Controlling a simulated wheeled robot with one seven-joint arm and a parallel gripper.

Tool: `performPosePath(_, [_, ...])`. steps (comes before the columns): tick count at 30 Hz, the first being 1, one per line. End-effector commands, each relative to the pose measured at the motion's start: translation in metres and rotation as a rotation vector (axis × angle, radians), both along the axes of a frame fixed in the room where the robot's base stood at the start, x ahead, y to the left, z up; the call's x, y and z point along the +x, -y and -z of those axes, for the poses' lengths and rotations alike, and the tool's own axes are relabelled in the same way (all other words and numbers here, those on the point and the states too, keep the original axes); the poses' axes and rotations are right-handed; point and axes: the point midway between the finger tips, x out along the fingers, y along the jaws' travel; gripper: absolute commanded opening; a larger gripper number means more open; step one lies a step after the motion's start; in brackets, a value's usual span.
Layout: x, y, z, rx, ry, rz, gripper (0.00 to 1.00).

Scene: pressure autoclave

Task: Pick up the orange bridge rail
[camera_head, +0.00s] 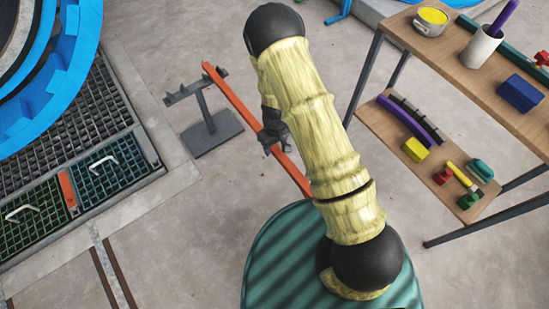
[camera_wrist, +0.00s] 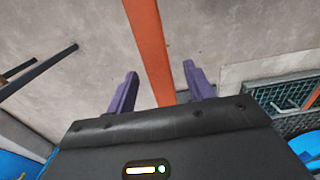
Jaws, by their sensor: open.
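The orange bridge rail (camera_head: 232,92) is a long, narrow bar running slantwise. Its far end is at a grey stand (camera_head: 207,122) with a flat base on the floor; its near part passes behind my arm, and that end is hidden. My gripper (camera_head: 272,146) is at the middle of the rail in the head view. In the wrist view the rail (camera_wrist: 148,40) runs between the two purple fingers of my gripper (camera_wrist: 160,70), with a gap on each side. The gripper is open and empty. How far the fingers are above the rail is unclear.
A wooden table (camera_head: 455,62) with a lower shelf (camera_head: 385,124) holding several coloured items stands at the right. A large blue ring (camera_head: 75,60) is at the upper left. Floor grates (camera_head: 112,170) with handles and a short orange strip (camera_head: 67,188) lie at the left.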

Motion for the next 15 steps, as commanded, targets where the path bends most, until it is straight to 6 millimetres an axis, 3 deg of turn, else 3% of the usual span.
performPosePath(9, [0.002,0.0,0.045,-0.001,-0.002,0.001,0.53])
performPosePath(15, [0.002,0.0,0.052,-0.001,0.001,0.0,0.53])
